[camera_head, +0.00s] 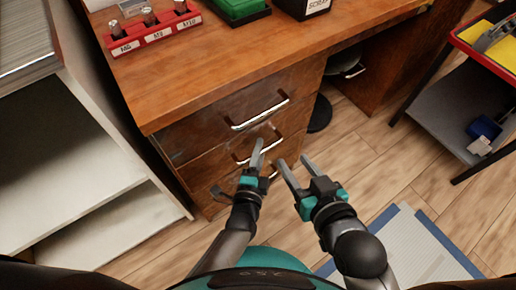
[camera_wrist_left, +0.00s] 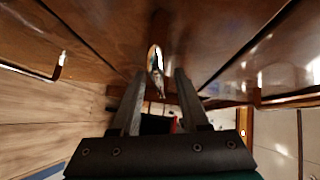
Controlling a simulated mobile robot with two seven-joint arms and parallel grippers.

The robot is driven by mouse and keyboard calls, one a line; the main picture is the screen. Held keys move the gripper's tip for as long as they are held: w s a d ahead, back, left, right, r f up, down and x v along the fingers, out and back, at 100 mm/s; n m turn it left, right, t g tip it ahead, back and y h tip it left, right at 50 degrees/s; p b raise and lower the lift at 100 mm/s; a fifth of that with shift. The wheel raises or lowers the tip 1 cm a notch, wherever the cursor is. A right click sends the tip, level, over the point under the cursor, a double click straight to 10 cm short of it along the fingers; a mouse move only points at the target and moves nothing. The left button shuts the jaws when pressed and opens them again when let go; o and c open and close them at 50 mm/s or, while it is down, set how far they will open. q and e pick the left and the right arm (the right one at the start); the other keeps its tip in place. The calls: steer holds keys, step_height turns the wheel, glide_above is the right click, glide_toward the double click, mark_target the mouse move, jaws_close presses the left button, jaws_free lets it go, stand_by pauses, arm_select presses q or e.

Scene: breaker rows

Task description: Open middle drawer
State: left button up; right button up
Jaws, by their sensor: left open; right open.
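The wooden desk has a stack of three drawers, all looking closed. The middle drawer's silver bar handle (camera_head: 242,159) is partly covered by my left gripper (camera_head: 262,146). In the left wrist view this handle (camera_wrist_left: 155,60) lies ahead, in line with the gap between the open fingers (camera_wrist_left: 160,76). The fingertips are close to it; I cannot tell whether they touch. The middle drawer front (camera_wrist_left: 200,40) fills the centre of that view. My right gripper (camera_head: 296,164) is open and empty, to the right of the left one.
The top drawer handle (camera_head: 260,114) is just above, and the bottom drawer is partly hidden by my left gripper. A white shelf unit (camera_head: 80,180) stands close on the left. A red rack (camera_head: 153,30) sits on the desk. A cart (camera_head: 450,110) stands at right; wood floor lies between.

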arm_select(q)
jaws_close()
stand_by(0.3)
stand_by(1.1)
